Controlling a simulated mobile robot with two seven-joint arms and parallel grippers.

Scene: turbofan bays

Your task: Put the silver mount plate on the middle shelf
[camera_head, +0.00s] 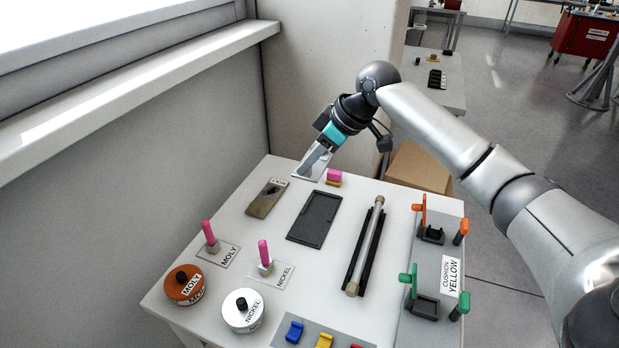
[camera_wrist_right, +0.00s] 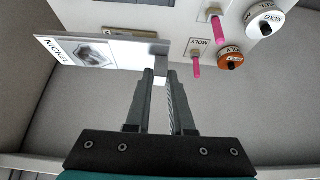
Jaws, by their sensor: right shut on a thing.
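My right gripper (camera_head: 312,163) is shut on the silver mount plate (camera_head: 318,173) beyond the far edge of the white table, near the pale upright panel. In the right wrist view, the gripper (camera_wrist_right: 160,74) pinches the grey end of the plate. There the plate (camera_wrist_right: 125,54) stretches left from the fingertips, with a NICKEL label and a dark patch at its far end. Whether it clears the table cannot be told. I cannot make out the middle shelf for certain in these views. My left gripper is not in view.
The white table (camera_head: 190,262) carries a brownish labelled plate (camera_head: 262,203), a dark tray (camera_head: 314,217), a long rod in a cradle (camera_head: 366,240), and MOLY (camera_head: 185,288) and NICKEL (camera_head: 243,312) tins. A cardboard box (camera_head: 418,168) stands behind. A wall ledge (camera_head: 130,85) runs along the left.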

